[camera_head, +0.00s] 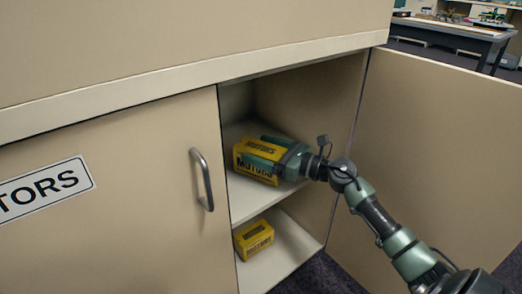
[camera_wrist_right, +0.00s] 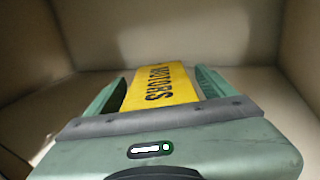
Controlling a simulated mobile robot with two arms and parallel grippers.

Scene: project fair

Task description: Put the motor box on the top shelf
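The motor box (camera_head: 258,150) is yellow with black "MOTORS" lettering. It is inside the open cabinet, in the upper compartment, at the top shelf (camera_head: 246,205). My right gripper (camera_head: 262,150) reaches in from the right, with one finger along each side of the box, and looks shut on it. In the right wrist view the box (camera_wrist_right: 160,88) lies between the two green fingers, its lettering facing up. I cannot tell whether its underside touches the shelf. My left gripper is not in view.
Another yellow box (camera_head: 254,239) sits on the lower shelf (camera_head: 290,252). The right cabinet door (camera_head: 440,150) stands open beside my right arm. The left door (camera_head: 110,200), with a handle (camera_head: 202,180), is shut. The cabinet's top ledge (camera_head: 190,80) overhangs the opening.

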